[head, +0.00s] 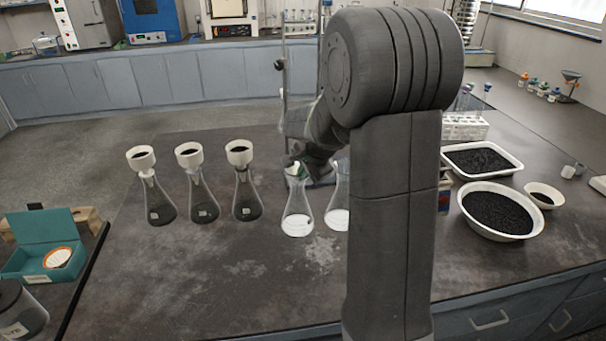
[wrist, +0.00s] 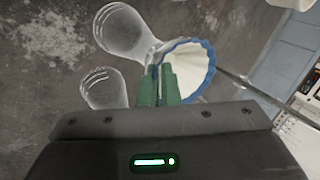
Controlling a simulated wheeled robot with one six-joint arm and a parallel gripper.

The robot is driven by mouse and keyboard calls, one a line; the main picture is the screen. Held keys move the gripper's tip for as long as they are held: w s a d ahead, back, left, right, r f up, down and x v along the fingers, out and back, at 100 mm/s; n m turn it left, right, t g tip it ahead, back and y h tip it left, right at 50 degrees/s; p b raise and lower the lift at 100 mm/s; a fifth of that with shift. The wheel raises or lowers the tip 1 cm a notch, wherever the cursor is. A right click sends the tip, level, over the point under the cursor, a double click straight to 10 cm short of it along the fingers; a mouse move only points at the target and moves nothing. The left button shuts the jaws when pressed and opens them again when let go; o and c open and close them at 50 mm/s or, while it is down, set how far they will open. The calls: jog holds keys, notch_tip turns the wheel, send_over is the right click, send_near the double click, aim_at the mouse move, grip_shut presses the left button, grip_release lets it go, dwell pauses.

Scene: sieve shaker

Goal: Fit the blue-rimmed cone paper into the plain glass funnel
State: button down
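The blue-rimmed cone paper (wrist: 190,70) is white and open-mouthed, just beyond and right of my fingertips in the wrist view. My gripper (wrist: 165,80) has green fingers drawn close together at the paper's near edge; they look shut on it. Clear glass meets the paper's left side, at the mouth of a clear flask (wrist: 122,32). I cannot tell how deep the paper sits in the plain glass funnel, whose outline is unclear. In the head view, my gripper (head: 300,166) is low over a clear flask (head: 297,212) with something white at its mouth.
A second clear flask (head: 337,205) stands close to the right, partly behind my arm. Three flasks with dark-filled white funnels, one here (head: 243,190), stand left. A teal box (head: 42,247) holds an orange-rimmed paper (head: 57,257). A black-filled basin (head: 500,212) stands right.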

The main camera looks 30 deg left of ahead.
jog(key=shift+s+d+f, duration=0.15)
jog(key=shift+d+f, duration=0.05)
jog(key=shift+f, duration=0.3)
jog(key=shift+s+d+f, duration=0.15)
jog(key=shift+f, duration=0.35)
jog(key=c, duration=1.7)
grip_release()
jog(key=shift+r+g, duration=0.1)
jog(key=shift+g, duration=0.2)
jog(key=shift+o, duration=0.6)
jog(key=shift+w+r+p, duration=0.1)
jog(key=shift+r+p, duration=0.35)
jog(key=shift+p, duration=0.05)
jog(key=shift+w+a+r+p, duration=0.1)
jog(key=shift+r+p, duration=0.45)
jog(key=shift+r, duration=0.15)
jog(key=shift+w+a+r+p, duration=0.1)
jog(key=shift+r+p, duration=0.4)
jog(key=shift+r, duration=0.15)
jog(key=shift+r+p, duration=0.95)
jog(key=shift+r, duration=0.45)
